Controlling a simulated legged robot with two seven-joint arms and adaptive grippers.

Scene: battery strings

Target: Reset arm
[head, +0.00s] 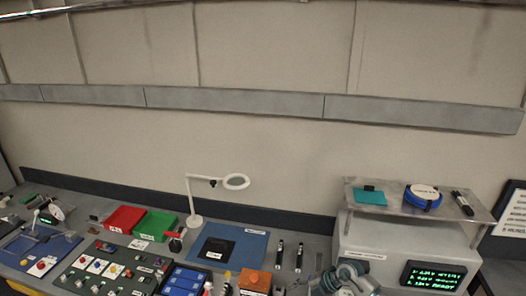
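Part of my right arm (352,275), grey and teal, shows at the bottom edge, in front of the white cabinet. Whether its gripper is open or shut cannot be made out, as that end is small and cut by the frame edge. My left gripper is not in view. Two black cylinders with light bands, perhaps batteries, stand near the middle: one (279,254) left of the other (299,257). Both are apart from my arm.
The workbench holds a red bin (124,218), a green bin (155,225), a magnifier lamp (236,182), a blue mat (255,245), an orange block (255,280) and a button panel (88,270). A white cabinet (395,237) carries a raised shelf (392,207).

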